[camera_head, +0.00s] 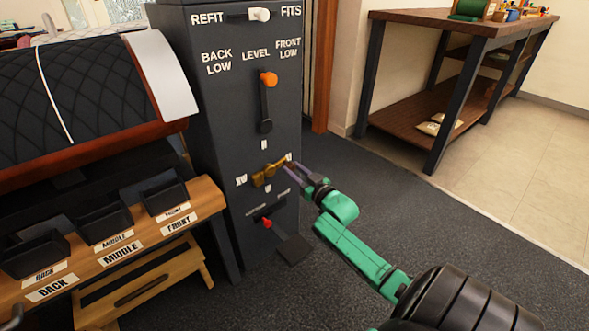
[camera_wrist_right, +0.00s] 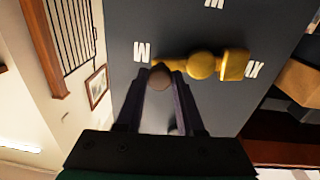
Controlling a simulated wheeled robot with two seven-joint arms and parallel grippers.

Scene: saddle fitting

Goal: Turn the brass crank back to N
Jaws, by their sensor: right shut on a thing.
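The brass crank (camera_head: 262,177) is on the front of the dark grey cabinet (camera_head: 230,120), below the LEVEL lever. Its arm lies nearly level, with the handle end toward the right. Small white marks stand around it, too small to read in the head view. My right gripper (camera_head: 290,168) is shut on the crank's handle end. The brass hub (camera_wrist_right: 201,65) and block end (camera_wrist_right: 235,65) extend right.
An orange-tipped lever (camera_head: 267,80) is above the crank and a red-tipped one (camera_head: 267,224) below. A wooden bench (camera_head: 205,200) with labelled black bins and a quilted saddle form (camera_head: 60,95) stand left. A workbench (camera_head: 450,20) stands back right. Floor between is clear.

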